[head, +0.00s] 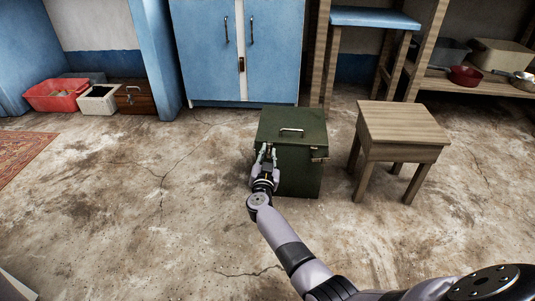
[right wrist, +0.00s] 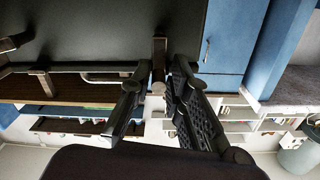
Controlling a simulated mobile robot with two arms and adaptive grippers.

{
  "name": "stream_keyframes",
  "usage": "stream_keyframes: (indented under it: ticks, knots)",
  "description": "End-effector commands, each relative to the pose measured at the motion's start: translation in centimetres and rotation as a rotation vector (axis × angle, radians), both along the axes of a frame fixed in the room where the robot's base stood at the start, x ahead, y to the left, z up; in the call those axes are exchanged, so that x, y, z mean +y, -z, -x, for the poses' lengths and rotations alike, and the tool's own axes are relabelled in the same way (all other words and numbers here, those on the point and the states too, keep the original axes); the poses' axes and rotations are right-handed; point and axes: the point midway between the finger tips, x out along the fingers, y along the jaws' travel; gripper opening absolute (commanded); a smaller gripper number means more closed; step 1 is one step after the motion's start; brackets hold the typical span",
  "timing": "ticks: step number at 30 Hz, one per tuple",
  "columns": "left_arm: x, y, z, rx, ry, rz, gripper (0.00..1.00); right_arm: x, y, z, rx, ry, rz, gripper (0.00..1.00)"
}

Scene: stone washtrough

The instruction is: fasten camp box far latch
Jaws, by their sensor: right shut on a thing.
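The dark green camp box (head: 305,178) stands closed on the floor, with a metal handle (head: 291,130) on its lid. One latch (head: 318,154) shows at the right end of the lid edge. My right gripper (head: 267,153) is at the left part of the box near the lid edge and hides what lies behind it. In the right wrist view, my right gripper (right wrist: 158,82) is shut on a small metal latch (right wrist: 159,52) against the dark box side. Another latch piece (right wrist: 43,80) shows farther left there. My left gripper is not in view.
A wooden stool (head: 403,124) stands close to the right of the box. A blue cabinet (head: 240,55) is behind it. A red crate (head: 55,95), a white bin (head: 98,99) and a brown chest (head: 135,97) stand at the far left. The floor left of the box is clear.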

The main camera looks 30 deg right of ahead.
Motion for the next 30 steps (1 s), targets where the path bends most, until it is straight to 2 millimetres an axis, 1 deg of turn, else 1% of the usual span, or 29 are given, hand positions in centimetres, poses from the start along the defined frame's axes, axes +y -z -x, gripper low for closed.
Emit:
stream_keyframes:
  ticks: [1,7,17,20,30]
  knots:
    - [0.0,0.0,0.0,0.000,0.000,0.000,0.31,0.3,0.0,-0.1,-0.002,-0.006,-0.004,0.19]
    - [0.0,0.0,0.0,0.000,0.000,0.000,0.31,0.1,0.1,0.0,0.000,-0.002,-0.003,0.31]
    - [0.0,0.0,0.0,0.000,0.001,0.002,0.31,0.0,-0.2,0.0,0.000,0.001,-0.001,0.31]
    - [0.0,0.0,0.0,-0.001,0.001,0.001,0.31,0.1,-1.0,0.0,-0.001,0.003,-0.005,0.31]
    - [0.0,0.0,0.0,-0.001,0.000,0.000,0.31,0.2,-6.7,0.0,-0.004,0.000,-0.008,0.31]
